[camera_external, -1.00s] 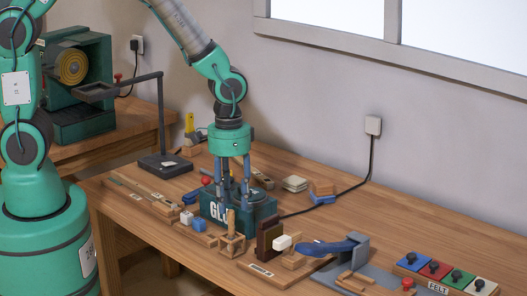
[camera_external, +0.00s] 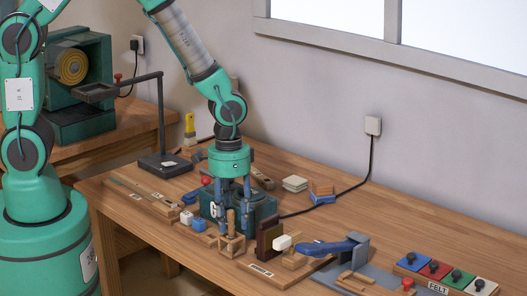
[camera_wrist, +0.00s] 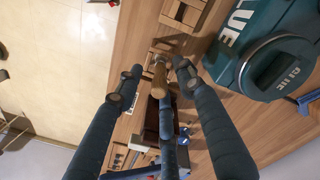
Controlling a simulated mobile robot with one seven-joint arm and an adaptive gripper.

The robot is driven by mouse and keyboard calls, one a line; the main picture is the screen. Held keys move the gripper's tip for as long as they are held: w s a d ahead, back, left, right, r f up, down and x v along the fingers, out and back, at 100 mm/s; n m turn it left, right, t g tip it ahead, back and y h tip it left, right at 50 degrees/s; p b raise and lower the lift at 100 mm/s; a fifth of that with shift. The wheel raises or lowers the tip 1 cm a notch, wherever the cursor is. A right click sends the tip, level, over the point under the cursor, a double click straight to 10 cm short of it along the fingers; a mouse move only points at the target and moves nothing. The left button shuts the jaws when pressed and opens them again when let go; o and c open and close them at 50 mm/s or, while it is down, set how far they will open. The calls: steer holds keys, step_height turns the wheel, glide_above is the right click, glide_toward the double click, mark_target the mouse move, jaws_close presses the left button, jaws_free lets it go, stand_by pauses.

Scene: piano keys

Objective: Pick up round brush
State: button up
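The round brush (camera_external: 231,220) appears to be the one with the upright wooden handle, standing in a small wooden holder (camera_external: 231,245) in front of the green glue pot. Its handle (camera_wrist: 159,76) also shows in the wrist view, seen from above; its bristles are hidden. My gripper (camera_external: 235,204) points down over the brush, partly in front of the glue pot. In the wrist view my gripper (camera_wrist: 154,82) has its fingers spread, with the handle top between them and visible gaps at the sides. It holds nothing.
The green glue pot (camera_external: 263,212) stands right behind the holder. A dark brown upright block (camera_external: 268,238) is close on the right, with a blue-handled tool (camera_external: 328,247) beyond.

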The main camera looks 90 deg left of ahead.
jaws_close()
steer(key=shift+r, duration=0.15)
step_height(320, 180, up, 10)
steer(key=shift+f+p, duration=0.15)
steer(key=shift+p, duration=1)
